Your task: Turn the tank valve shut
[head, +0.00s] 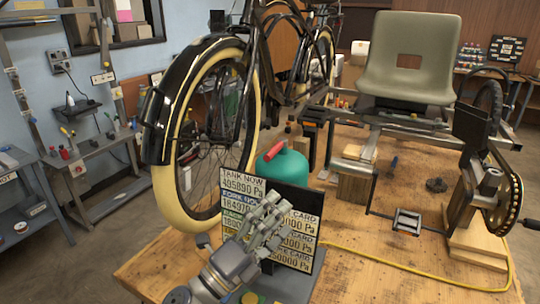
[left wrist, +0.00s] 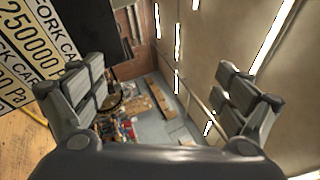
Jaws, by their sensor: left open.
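A teal tank (head: 285,172) stands on the wooden bench behind a black display board (head: 314,262). A red handle (head: 262,161) sits at its top left; I cannot tell whether this is the valve or how far it is turned. The board's top line reads "TANK NOW 495890 Pa". My left gripper (head: 267,212) is in front of the board, below and apart from the red handle, and covers part of the text. In the left wrist view, my left gripper (left wrist: 160,100) is open with nothing between its fingers. My right gripper is not in view.
A grey-green seat (head: 410,58) on a frame and a pedal crank (head: 407,222) are at the right. A yellow cable (head: 400,262) runs across the bench (head: 150,270). The board also shows at the left wrist view's edge (left wrist: 95,25).

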